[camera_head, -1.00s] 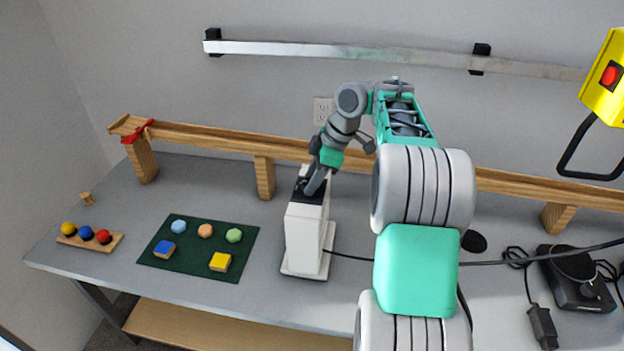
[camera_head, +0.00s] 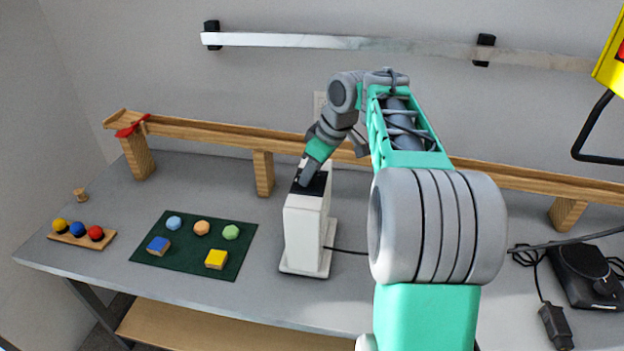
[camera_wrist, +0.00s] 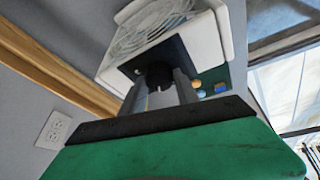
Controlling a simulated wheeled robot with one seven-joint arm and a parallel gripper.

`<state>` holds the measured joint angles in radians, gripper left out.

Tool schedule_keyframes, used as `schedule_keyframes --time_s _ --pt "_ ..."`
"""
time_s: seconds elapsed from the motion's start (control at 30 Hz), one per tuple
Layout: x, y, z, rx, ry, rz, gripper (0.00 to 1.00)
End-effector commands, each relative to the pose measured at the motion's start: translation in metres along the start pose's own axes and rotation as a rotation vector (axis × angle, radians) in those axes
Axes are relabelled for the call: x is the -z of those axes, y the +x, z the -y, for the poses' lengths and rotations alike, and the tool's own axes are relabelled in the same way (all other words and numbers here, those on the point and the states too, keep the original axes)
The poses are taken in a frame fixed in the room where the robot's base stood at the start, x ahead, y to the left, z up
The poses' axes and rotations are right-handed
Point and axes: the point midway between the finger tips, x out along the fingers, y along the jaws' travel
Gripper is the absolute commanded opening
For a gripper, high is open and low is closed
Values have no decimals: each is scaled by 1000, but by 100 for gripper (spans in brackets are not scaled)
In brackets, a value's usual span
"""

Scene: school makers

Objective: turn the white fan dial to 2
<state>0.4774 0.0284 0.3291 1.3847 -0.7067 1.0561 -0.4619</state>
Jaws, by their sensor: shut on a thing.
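The white fan (camera_head: 303,235) stands upright on the grey table, with a black panel on its top. Its grille (camera_wrist: 150,25) shows in the wrist view. My gripper (camera_head: 304,181) reaches down onto the black panel from the upper right. In the wrist view my gripper (camera_wrist: 160,88) has its two fingers on either side of the dark dial (camera_wrist: 160,76), shut on it. The dial's markings and the number it points at cannot be read.
A green mat (camera_head: 190,258) with several coloured blocks lies left of the fan. A small rack with coloured balls (camera_head: 78,236) is at the far left. A wooden rail (camera_head: 210,134) runs behind the fan. A black device (camera_head: 583,282) with cables is at the right.

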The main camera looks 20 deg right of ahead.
Motion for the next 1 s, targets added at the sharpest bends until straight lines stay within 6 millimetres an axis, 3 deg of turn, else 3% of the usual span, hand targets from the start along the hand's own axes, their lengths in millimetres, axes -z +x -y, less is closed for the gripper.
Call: schedule_keyframes --time_s 0.6,1.0 --pt "2 4 5 -218 526 38 0" --pt "4 2 5 -309 750 57 0"
